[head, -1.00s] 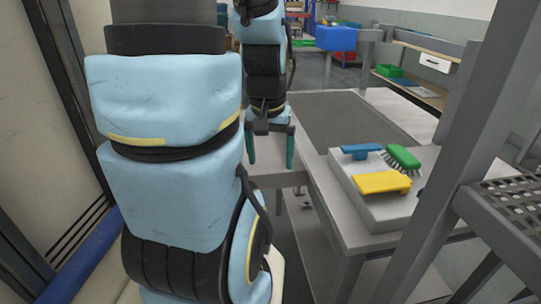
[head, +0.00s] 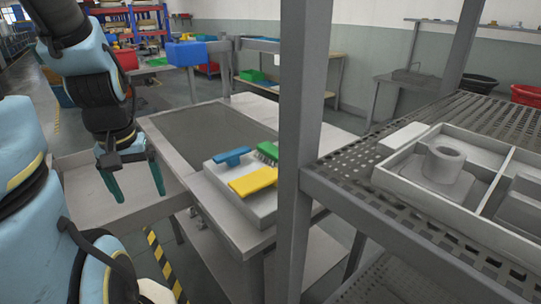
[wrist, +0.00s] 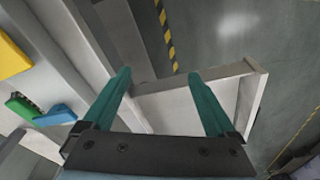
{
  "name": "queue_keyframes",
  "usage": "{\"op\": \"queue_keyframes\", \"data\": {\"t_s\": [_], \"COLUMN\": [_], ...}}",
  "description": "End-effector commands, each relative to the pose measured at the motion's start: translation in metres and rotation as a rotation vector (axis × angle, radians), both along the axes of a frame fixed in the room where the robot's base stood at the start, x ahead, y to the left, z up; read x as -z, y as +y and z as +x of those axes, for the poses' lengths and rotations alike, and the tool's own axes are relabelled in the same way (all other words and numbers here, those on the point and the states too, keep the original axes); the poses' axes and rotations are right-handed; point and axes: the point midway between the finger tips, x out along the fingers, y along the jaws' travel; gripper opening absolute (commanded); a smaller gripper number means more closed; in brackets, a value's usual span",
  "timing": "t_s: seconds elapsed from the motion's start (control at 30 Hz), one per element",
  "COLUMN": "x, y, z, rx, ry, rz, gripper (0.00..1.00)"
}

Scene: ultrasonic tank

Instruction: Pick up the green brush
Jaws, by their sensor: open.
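The green brush (head: 267,151) lies on a pale tray (head: 262,214) on the table, its right end hidden behind a grey post in the head view. It also shows at the left of the wrist view (wrist: 20,106). A blue brush (head: 231,156) lies to its left and a yellow brush (head: 253,181) in front of it. My gripper (head: 140,196) is open and empty, fingers pointing down, left of the tray and apart from it. In the wrist view the open fingers (wrist: 158,75) have nothing between them.
The upright grey post (head: 303,130) stands just right of the tray. A perforated rack shelf (head: 350,185) with a divided grey tray (head: 410,187) fills the right. The dark table panel (head: 205,130) behind the brushes is clear.

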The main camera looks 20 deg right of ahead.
Motion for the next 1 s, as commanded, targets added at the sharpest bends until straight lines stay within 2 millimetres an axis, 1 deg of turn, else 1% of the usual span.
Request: {"op": "queue_keyframes", "data": {"t_s": [0.3,0.4,0.47,0.57,0.67,0.7,0.77,0.8,0.87,0.9,0.97,1.0], "x": [0.000,0.000,-0.001,-0.005,-0.011,-0.013,-0.017,-0.019,-0.021,-0.022,-0.023,-0.024], "y": [0.000,-0.001,-0.006,-0.025,-0.062,-0.082,-0.113,-0.136,-0.172,-0.197,-0.233,-0.257], "z": [0.000,0.002,0.010,0.037,0.079,0.095,0.119,0.132,0.149,0.158,0.168,0.172], "rx": [0.000,-0.002,-0.007,-0.034,-0.087,-0.112,-0.151,-0.176,-0.212,-0.235,-0.267,-0.288], "ry": [0.000,0.000,0.002,0.016,0.037,0.050,0.067,0.078,0.093,0.102,0.114,0.121], "rz": [0.000,-0.001,-0.004,-0.014,-0.030,-0.034,-0.038,-0.040,-0.040,-0.039,-0.034,-0.030], "gripper": [0.92,0.97,0.97,0.97,0.97,0.97,0.97,0.97,0.97,0.97,0.97,0.97]}}
